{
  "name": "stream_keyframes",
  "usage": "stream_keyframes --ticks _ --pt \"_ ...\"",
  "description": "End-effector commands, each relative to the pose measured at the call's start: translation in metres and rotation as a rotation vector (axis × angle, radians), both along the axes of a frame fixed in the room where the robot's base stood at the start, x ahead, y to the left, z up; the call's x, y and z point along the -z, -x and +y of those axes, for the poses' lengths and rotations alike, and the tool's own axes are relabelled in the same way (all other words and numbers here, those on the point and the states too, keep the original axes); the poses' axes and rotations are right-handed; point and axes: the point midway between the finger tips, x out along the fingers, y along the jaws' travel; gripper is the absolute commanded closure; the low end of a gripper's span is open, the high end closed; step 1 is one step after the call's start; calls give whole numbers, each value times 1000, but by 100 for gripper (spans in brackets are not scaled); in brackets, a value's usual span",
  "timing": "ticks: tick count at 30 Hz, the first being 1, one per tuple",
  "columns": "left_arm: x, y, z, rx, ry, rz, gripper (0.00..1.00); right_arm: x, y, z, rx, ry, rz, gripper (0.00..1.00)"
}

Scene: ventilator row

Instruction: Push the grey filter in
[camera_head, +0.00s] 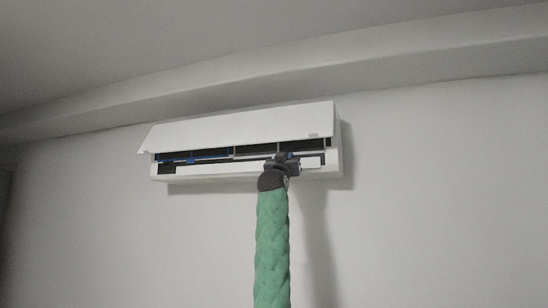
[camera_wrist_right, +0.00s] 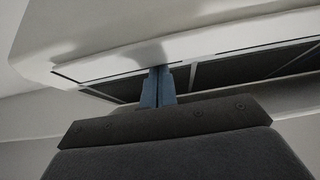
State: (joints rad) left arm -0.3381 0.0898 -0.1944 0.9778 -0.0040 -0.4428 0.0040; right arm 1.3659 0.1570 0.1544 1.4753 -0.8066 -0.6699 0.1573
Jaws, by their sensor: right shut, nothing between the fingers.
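A white wall unit (camera_head: 240,124) has its front flap raised, with a dark opening below it. In the head view, a dark panel with a pale grey edge, seemingly the grey filter (camera_head: 252,149), fills the right half of the opening. A blue-edged filter (camera_head: 205,156) sits in the left half. My right gripper (camera_head: 281,157) is at the right half of the opening, fingers together and empty. In the wrist view its blue-grey fingertips (camera_wrist_right: 158,82) reach the dark panels (camera_wrist_right: 240,68); I cannot tell whether they touch. My left gripper is out of view.
The raised flap overhangs the opening just above my right gripper. A small white label or block (camera_head: 311,162) is right of the gripper. A ceiling beam (camera_head: 400,50) runs above the unit. The wall (camera_head: 420,190) around the unit is bare.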

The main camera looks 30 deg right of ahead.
Motion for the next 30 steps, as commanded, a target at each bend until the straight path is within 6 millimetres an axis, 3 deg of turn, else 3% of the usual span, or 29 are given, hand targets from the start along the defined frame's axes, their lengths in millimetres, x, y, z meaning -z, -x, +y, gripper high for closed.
stream_keyframes --ticks 30 --pt "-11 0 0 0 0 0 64 -19 -1 -2 0 1 -1 100"
